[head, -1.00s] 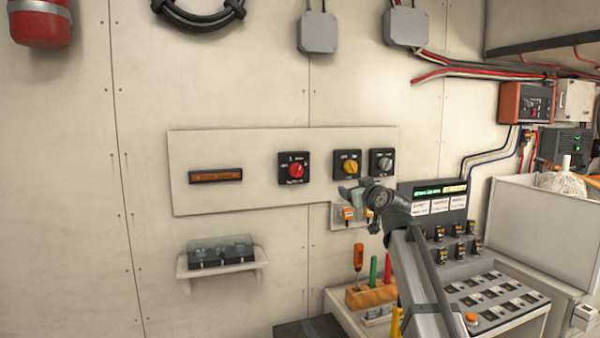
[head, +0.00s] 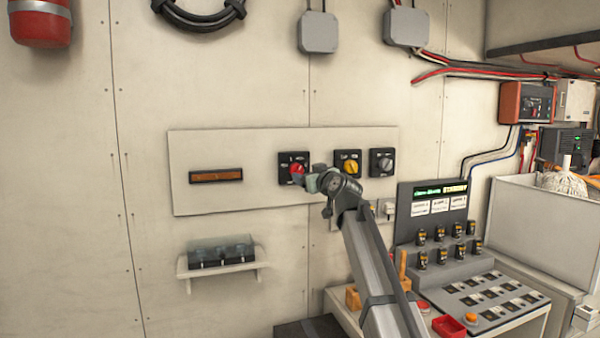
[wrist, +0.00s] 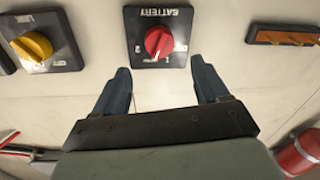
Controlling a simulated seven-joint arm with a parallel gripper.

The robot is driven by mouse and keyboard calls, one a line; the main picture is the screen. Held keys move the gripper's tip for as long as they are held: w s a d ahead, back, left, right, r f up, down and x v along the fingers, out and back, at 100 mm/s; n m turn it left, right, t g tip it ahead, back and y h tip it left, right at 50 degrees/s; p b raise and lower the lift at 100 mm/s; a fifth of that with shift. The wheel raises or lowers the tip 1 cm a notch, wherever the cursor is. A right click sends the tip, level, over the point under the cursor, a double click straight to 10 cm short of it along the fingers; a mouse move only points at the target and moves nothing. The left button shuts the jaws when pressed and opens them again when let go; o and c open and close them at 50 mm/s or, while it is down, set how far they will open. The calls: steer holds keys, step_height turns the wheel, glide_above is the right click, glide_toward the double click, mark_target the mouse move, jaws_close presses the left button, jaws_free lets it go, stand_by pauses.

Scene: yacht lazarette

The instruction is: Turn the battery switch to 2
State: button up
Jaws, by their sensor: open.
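The battery switch (head: 284,161) is a black square plate with a red knob (head: 297,169) on the pale wall panel. In the wrist view the battery switch (wrist: 130,25) appears upside down at top centre, with its red knob (wrist: 158,41) facing me. Its small position marks are too blurred to read surely, and I cannot tell where the knob points. My gripper (wrist: 162,70) is open, its two dark fingers apart below the knob in the wrist view, not closed on it. In the head view my gripper (head: 309,180) covers the switch's lower right corner.
A yellow-knob switch (head: 347,163) and a grey-knob switch (head: 382,162) sit close to the right on the same panel (head: 260,155). An orange-brown bar (head: 216,176) is to the left. A shelf with a clear-lidded box (head: 222,252) is lower left. A sloped console (head: 470,295) stands lower right.

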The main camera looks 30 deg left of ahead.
mark_target(300, 170)
steer(key=x, duration=0.7)
steer(key=shift+w+a, duration=0.15)
steer(key=shift+c, duration=0.5)
steer(key=c, duration=1)
steer(key=shift+o, duration=0.2)
steer(key=m, duration=0.4)
steer(key=shift+m, duration=0.3)
steer(key=m, duration=0.4)
steer(key=shift+f+t, duration=0.1)
steer(key=shift+t, duration=0.2)
steer(key=shift+m, duration=0.4)
